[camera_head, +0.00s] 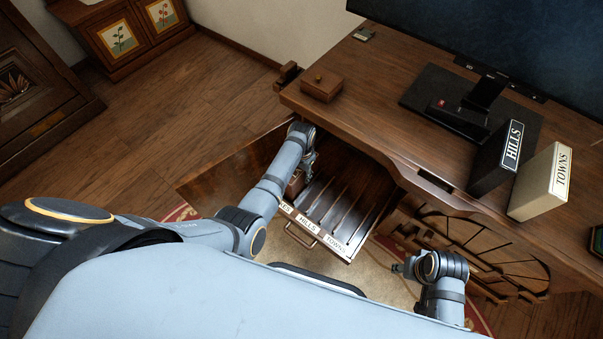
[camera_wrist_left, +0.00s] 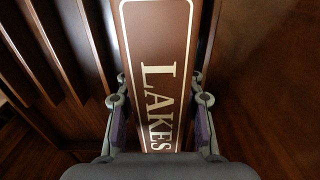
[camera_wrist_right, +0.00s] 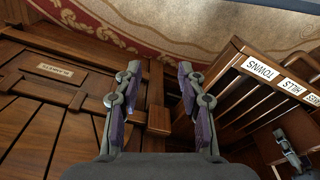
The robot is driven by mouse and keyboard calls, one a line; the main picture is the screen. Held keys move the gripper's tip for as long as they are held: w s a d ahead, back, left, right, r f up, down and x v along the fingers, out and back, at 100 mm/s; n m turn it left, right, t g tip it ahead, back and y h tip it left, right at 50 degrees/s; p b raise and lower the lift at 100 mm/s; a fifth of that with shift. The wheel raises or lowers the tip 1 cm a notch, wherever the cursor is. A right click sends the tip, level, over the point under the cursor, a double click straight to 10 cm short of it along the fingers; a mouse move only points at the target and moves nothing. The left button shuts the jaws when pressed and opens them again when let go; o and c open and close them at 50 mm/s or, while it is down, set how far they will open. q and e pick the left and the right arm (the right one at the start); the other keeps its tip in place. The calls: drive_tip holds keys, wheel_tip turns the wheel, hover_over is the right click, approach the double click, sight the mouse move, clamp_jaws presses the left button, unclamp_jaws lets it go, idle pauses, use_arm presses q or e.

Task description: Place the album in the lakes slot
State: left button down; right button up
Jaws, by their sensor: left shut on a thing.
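The brown LAKES album (camera_wrist_left: 158,75) fills the middle of the left wrist view, its lettered spine between my left gripper's fingers (camera_wrist_left: 159,110). In the head view my left gripper (camera_head: 306,172) is over the left end of the slotted drawer (camera_head: 345,246), shut on the album, a small brown part of which (camera_head: 295,184) shows. The drawer's front has labels HILLS (camera_head: 306,222), TOWNS (camera_head: 335,247) and a partly hidden one (camera_head: 286,208) on the left. The album is over or in that leftmost slot; how deep is unclear. My right gripper (camera_wrist_right: 157,75) is open and empty, away from the drawer.
A black HILLS album (camera_head: 497,158) and a cream TOWNS album (camera_head: 541,182) stand on the desk (camera_head: 385,105) at the right. A monitor (camera_head: 490,40) and a small wooden box (camera_head: 321,88) are also there. The HILLS and TOWNS slots look empty.

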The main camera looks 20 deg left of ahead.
use_arm(q)
drive_tip(key=shift+f, duration=0.15)
drive_tip(key=c, duration=0.8)
unclamp_jaws()
drive_tip(key=shift+c, duration=0.2)
use_arm(e)
drive_tip(key=shift+r, duration=0.25)
